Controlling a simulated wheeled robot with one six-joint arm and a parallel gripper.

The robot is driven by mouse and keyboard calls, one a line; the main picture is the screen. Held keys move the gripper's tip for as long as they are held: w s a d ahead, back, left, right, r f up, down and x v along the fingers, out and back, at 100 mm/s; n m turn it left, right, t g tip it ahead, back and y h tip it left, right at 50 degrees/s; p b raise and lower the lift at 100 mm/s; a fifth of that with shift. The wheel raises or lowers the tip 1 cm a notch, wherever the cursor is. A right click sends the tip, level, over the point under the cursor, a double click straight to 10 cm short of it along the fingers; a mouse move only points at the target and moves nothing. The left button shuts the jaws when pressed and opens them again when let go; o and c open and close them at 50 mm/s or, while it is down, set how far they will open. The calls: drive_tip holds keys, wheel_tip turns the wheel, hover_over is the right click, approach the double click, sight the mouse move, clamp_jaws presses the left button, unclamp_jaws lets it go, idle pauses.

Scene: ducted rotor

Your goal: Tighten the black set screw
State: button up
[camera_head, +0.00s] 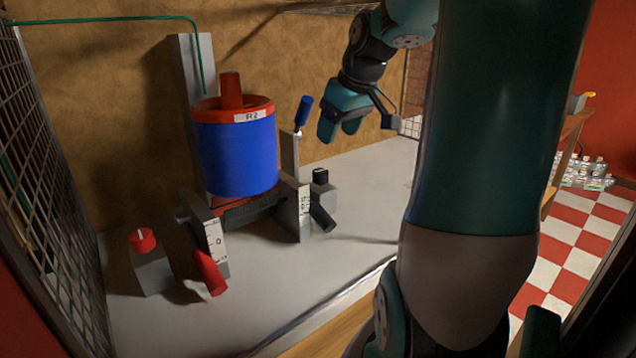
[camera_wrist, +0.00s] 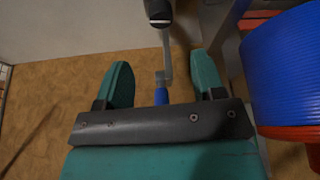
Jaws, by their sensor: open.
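Two black parts show at the right of the rotor: a thick black cylinder (camera_head: 322,217) tilted out of a grey labelled plate (camera_head: 304,203), and a black cap (camera_head: 320,176) on a grey block. I cannot tell for certain which is the black set screw. A blue handle (camera_head: 303,112) stands at the top of a thin grey post (camera_head: 290,160). In the wrist view the blue handle (camera_wrist: 161,96) appears between the open fingers of my gripper (camera_wrist: 162,84); contact is not visible.
The blue duct (camera_head: 236,158) with its red rim, marked R2, stands left of the post and close right in the wrist view (camera_wrist: 285,70). A red knob (camera_head: 143,240) and red cylinder (camera_head: 208,271) are at left. Mesh (camera_head: 45,130) bounds the left. The bench front is clear.

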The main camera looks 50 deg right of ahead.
sight(320, 171)
drive_tip(key=b+x, duration=0.8)
drive_tip(key=x, duration=0.3)
drive_tip(key=shift+a+f, duration=0.1)
drive_tip(key=shift+f, duration=0.15)
drive_tip(key=shift+c, duration=0.4)
drive_tip(key=c, duration=0.9)
drive_tip(key=shift+o, duration=0.2)
drive_tip(key=shift+r+m, duration=0.1)
drive_tip(key=shift+m, duration=0.2)
drive_tip(key=m+h+p, duration=0.1)
drive_tip(key=m, duration=0.1)
drive_tip(key=m+g+h+p, duration=0.1)
drive_tip(key=m, duration=0.2)
drive_tip(key=shift+w+a, duration=0.1)
drive_tip(key=shift+a, duration=0.1)
drive_tip(key=m+g+p, duration=0.1)
drive_tip(key=m, duration=0.2)
drive_tip(key=m+h+p, duration=0.1)
drive_tip(key=m, duration=0.2)
drive_tip(key=shift+g+h, duration=0.3)
drive_tip(key=shift+g, duration=0.1)
